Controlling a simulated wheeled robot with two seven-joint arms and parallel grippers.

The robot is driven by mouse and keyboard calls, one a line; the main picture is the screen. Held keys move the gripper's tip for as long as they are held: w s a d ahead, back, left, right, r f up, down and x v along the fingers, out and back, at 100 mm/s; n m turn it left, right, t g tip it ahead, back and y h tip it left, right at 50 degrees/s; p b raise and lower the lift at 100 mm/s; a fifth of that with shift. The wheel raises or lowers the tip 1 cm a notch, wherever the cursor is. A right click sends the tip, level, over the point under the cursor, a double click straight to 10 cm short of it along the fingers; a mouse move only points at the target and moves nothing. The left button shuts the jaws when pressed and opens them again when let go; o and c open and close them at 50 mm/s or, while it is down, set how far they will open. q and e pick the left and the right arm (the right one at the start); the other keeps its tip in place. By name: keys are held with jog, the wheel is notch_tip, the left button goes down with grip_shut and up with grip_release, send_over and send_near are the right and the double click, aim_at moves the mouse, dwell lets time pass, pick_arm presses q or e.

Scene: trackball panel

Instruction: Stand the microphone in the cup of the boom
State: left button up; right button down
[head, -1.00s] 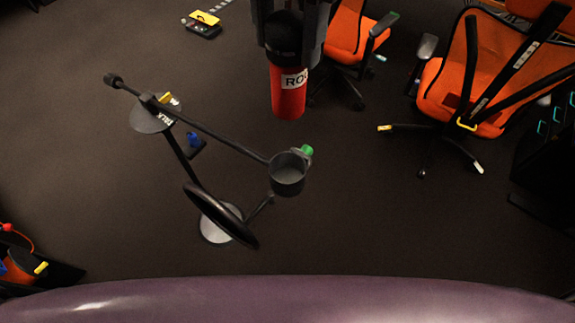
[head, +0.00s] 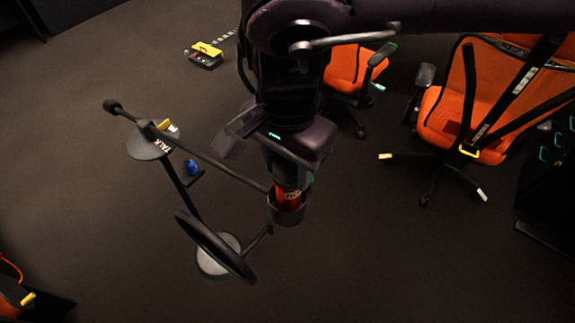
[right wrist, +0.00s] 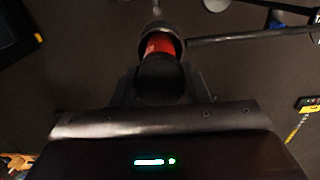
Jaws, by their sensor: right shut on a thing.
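The microphone (head: 289,197) has a red body with a white label and a black top. My right gripper (right wrist: 160,88) is shut on its black part (right wrist: 160,78) and holds it over the boom's end. The boom's dark cup (head: 286,214) surrounds the lower red body, which also shows inside the rim in the right wrist view (right wrist: 160,45). The lower end is hidden in the cup, so I cannot tell whether it touches the bottom. The boom arm (head: 215,160) runs up and left from the cup. My left gripper is out of view.
A black ring (head: 213,247) and a round base (head: 218,256) stand below the boom, with a round "TALK" plate (head: 150,149) at its left. Orange chairs (head: 455,110) are at the right. A yellow-topped box (head: 205,53) lies at the back. Left floor is open.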

jog(key=shift+w+f, duration=0.1)
jog(key=shift+f, duration=0.35)
jog(key=shift+f, duration=0.1)
jog(key=c, duration=0.8)
grip_release()
notch_tip(320, 180, up, 12)
jog(key=shift+r+p, duration=0.1)
jog(key=shift+p, duration=0.2)
